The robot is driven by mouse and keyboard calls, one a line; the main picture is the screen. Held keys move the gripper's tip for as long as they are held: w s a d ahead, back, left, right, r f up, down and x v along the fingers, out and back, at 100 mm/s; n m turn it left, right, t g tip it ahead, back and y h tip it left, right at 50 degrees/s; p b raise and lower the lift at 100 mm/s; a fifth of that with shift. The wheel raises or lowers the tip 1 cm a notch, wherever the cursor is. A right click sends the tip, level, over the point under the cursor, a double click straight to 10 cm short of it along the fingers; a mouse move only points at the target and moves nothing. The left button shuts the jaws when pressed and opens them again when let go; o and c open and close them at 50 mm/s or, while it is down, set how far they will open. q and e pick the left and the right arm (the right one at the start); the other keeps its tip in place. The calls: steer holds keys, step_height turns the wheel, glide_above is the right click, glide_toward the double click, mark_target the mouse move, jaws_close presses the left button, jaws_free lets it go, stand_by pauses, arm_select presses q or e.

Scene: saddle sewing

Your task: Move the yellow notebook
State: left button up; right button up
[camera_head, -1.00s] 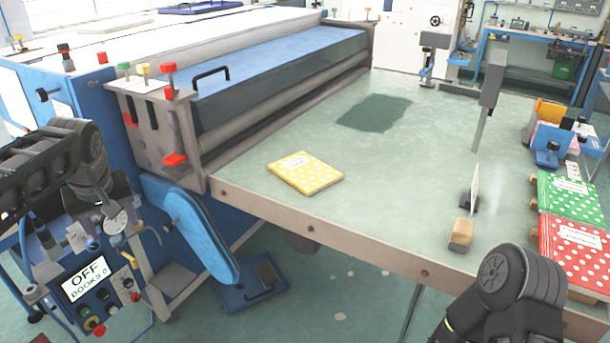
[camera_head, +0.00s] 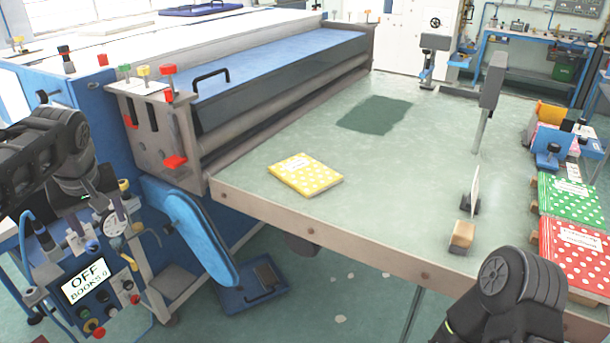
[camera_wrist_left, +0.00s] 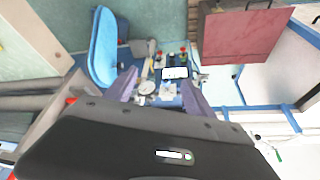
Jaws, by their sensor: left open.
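The yellow notebook (camera_head: 305,175) with white dots and a white label lies flat near the front edge of the green table, left of its middle, in the head view. My left gripper (camera_head: 112,207) is far left of it, in front of the control panel, open and empty. In the left wrist view its two purple fingers (camera_wrist_left: 160,88) are spread, with the panel behind them. The notebook is not in the left wrist view. My right arm shows at the lower right of the head view, but its gripper is out of view.
The green table (camera_head: 400,190) is clear around the notebook. A roller machine (camera_head: 280,85) stands along its left side. Green (camera_head: 570,197) and red (camera_head: 572,253) dotted notebooks lie at the right. A wooden block (camera_head: 461,236) and a grey post (camera_head: 488,100) stand between. The panel screen (camera_head: 87,280) reads OFF.

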steer(key=shift+c, duration=0.6)
steer(key=c, duration=0.6)
arm_select(q)
steer(key=d+f+m+h, duration=0.1)
steer(key=d+f+m, duration=0.1)
steer(key=d+f, duration=0.55)
steer(key=d+f+m+g+h, duration=0.15)
steer(key=d+f, duration=0.25)
steer(key=f, duration=0.7)
steer(key=d+f+m+h, duration=0.1)
steer(key=d+f+h, duration=0.1)
steer(key=d+f, duration=0.55)
arm_select(e)
jaws_close()
arm_select(q)
steer(key=s+d+f, duration=0.4)
steer(key=s+f, duration=0.3)
steer(key=s, duration=0.1)
steer(key=s+d+f+g+h, duration=0.1)
steer(key=s+d+f, duration=0.4)
steer(key=s+f, duration=0.2)
steer(key=s+d+f+m+h, duration=0.1)
steer(key=s+d+f, duration=0.4)
steer(key=s, duration=0.5)
step_height(320, 180, down, 3)
steer(key=shift+r, duration=0.2)
